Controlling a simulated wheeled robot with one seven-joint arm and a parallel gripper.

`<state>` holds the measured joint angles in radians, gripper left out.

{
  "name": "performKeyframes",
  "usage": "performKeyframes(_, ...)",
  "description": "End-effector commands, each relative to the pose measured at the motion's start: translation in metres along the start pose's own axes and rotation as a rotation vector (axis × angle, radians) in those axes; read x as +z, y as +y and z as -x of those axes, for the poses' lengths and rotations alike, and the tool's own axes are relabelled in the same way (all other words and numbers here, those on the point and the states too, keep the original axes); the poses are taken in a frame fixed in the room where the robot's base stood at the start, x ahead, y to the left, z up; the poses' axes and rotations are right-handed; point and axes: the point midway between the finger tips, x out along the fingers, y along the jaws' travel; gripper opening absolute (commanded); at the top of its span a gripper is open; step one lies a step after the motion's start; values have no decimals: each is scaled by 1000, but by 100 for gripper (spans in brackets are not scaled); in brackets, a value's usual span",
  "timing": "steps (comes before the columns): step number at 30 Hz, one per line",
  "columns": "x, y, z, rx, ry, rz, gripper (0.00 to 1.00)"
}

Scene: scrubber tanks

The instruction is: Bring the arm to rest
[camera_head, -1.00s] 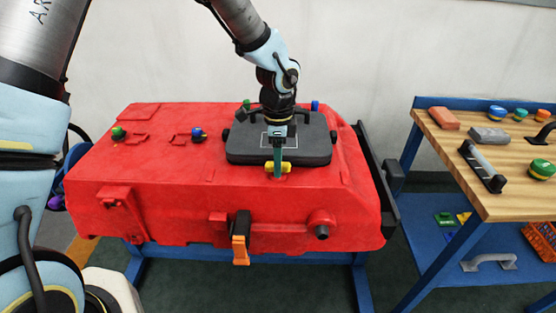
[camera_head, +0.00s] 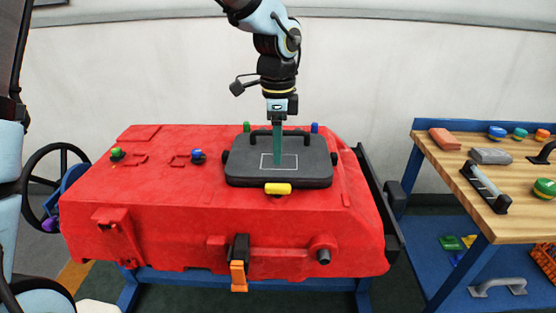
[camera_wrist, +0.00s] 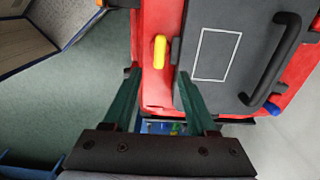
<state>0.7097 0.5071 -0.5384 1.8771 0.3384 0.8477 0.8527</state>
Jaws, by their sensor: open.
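My gripper (camera_head: 277,160) points down above the dark grey lid (camera_head: 240,175) on the red tank (camera_head: 140,190). In the wrist view its two green fingers (camera_wrist: 155,90) are spread apart with nothing between them. The lid lies flat on the tank top, with a black handle and a pale rectangle outline. A yellow latch (camera_head: 278,188) sits at the lid's front edge, and it also shows in the wrist view (camera_wrist: 160,52). My gripper appears clear of both.
Green (camera_head: 116,153) and blue (camera_head: 197,155) knobs stand on the tank's left top. An orange-tipped lever (camera_head: 238,275) hangs at its front. A wooden-topped workbench (camera_head: 500,220) with blocks and coloured parts stands at right. The space above the tank is clear.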

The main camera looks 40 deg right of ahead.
Motion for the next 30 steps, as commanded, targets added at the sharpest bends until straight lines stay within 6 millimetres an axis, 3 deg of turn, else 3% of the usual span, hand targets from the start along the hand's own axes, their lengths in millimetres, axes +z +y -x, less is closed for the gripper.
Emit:
performKeyframes(17, 0, 0, 2, 0, 0, 1, 57)
performKeyframes(20, 12, 0, 2, -2, -3, 45, 57)
performKeyframes(23, 50, 1, 1, -7, -10, 191, 57)
performKeyframes(26, 113, 9, 0, -18, -17, 448, 57)
performKeyframes(30, 211, 43, -1, -43, -15, 910, 57)
